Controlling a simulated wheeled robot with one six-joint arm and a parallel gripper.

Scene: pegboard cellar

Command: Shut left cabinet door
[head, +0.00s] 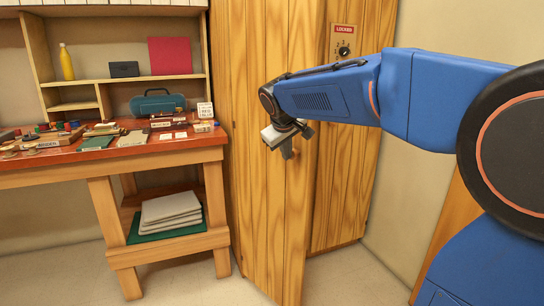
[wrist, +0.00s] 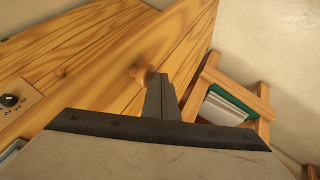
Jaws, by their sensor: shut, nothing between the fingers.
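The wooden cabinet's left door (head: 262,215) stands ajar, its free right edge swung out toward me and overlapping the right door (head: 342,180). In the wrist view, the left door (wrist: 165,35) fills the upper middle. Its round wooden knob (wrist: 142,73) shows just beyond my fingertips. My gripper (head: 284,146) is in front of the left door near its free edge, at knob height. In the wrist view, the fingers (wrist: 160,95) are shut together and empty, close beside the knob; I cannot tell whether they touch it.
The right door has a smaller-looking knob (wrist: 60,72) and a locker panel with a dial (head: 344,50). A red-topped workbench (head: 90,148) with several small items stands left of the cabinet. The floor (head: 335,285) in front is clear.

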